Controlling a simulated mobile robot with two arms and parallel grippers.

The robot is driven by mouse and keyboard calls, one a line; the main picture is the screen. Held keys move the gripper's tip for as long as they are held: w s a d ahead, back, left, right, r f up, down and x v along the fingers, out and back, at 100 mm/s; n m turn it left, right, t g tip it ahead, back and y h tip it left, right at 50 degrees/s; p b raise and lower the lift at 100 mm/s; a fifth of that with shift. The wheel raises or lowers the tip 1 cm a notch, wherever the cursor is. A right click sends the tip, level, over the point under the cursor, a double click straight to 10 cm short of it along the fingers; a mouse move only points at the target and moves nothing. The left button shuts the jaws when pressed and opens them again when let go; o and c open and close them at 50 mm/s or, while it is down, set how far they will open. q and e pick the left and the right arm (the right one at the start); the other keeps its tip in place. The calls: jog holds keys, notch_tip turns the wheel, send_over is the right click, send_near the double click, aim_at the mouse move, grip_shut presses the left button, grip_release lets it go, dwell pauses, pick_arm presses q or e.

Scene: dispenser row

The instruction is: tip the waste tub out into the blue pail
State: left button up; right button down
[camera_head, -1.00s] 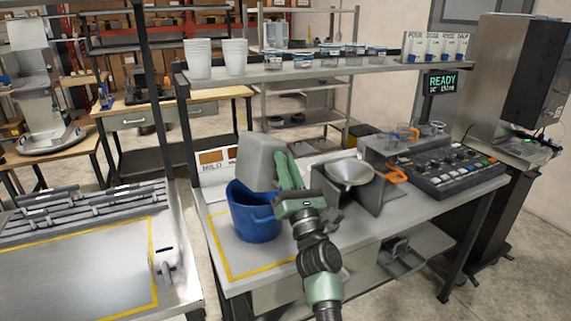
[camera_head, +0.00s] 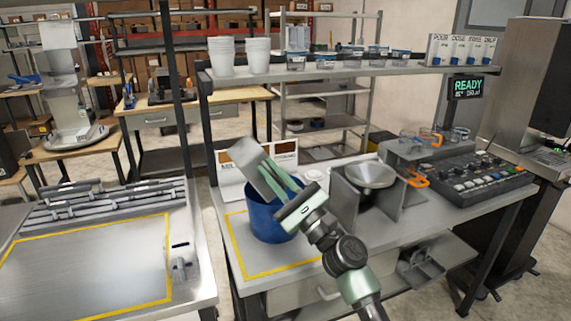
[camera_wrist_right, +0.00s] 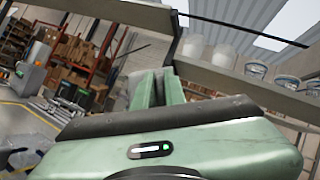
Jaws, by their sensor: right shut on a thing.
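The grey waste tub (camera_head: 256,167) is tilted over the blue pail (camera_head: 266,222) in the head view. My right gripper (camera_head: 275,180) is shut on the tub and holds it above the pail's mouth. The pail stands upright on the bench inside a yellow outline. The right gripper also shows in the right wrist view (camera_wrist_right: 160,92), with part of the grey tub between its fingers. The inside of the tub and of the pail is hidden. My left gripper does not show.
A steel funnel (camera_head: 369,175) on a grey stand is right of the pail. A keypad panel (camera_head: 468,178) and orange-handled cups (camera_head: 430,137) are farther right. A shelf (camera_head: 350,71) with white cups (camera_head: 221,56) runs above the back of the bench.

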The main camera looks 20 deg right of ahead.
jog(key=a+f+n+g+y+p, duration=0.1)
jog(key=a+f+n+g+p, duration=0.2)
jog(key=n, duration=1.1)
jog(key=a+g+p, duration=0.2)
jog(key=g+p, duration=0.3)
jog(key=p, duration=0.1)
jog(key=shift+s+a+f+p, duration=0.3)
jog(key=shift+s+p, duration=0.05)
jog(key=shift+s, duration=0.05)
